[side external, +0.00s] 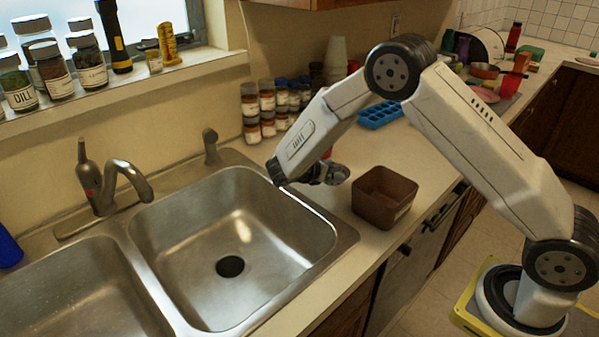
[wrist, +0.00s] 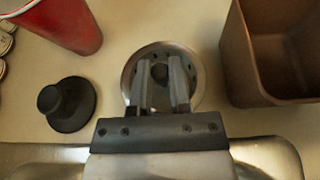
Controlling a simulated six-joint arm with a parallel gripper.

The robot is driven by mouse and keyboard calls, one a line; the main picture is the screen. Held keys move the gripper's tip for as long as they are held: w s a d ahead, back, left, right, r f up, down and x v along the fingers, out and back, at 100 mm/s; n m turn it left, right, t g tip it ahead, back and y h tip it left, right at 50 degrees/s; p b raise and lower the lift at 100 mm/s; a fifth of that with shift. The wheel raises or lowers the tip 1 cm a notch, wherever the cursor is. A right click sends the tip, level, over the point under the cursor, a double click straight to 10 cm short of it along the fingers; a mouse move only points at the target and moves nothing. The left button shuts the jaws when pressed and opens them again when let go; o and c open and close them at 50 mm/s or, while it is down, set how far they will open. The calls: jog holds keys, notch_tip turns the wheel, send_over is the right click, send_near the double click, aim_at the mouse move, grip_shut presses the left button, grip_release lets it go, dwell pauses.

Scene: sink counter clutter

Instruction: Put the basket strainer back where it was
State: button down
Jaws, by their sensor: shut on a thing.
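The basket strainer (side external: 338,174) is a small round metal cup. In the side view it is at the tip of my gripper (side external: 326,174), near the right rim of the sink's right basin (side external: 185,220). In the wrist view the strainer (wrist: 132,82) lies under the fingers of my gripper (wrist: 161,68), which are closed around its central knob. Whether it touches the counter I cannot tell. The right basin's dark drain hole (side external: 230,266) is uncovered. The fingertips are small and partly hidden in the side view.
A brown box (side external: 383,198) stands close to the right of the strainer. In the wrist view a black stopper (wrist: 68,104) and a red cup (wrist: 62,22) are on the left. The faucet (side external: 115,180) rises behind the basins. Spice jars (side external: 268,108) line the back wall.

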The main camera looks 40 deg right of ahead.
jog(key=shift+w+f, duration=0.2)
jog(key=shift+f, duration=1.55)
jog(key=shift+f, duration=0.15)
jog(key=c, duration=0.6)
grip_release()
jog(key=shift+a+r, duration=0.2)
jog(key=shift+r, duration=0.05)
jog(key=v, duration=1.1)
jog(key=shift+a+r, duration=0.1)
jog(key=shift+a, duration=0.2)
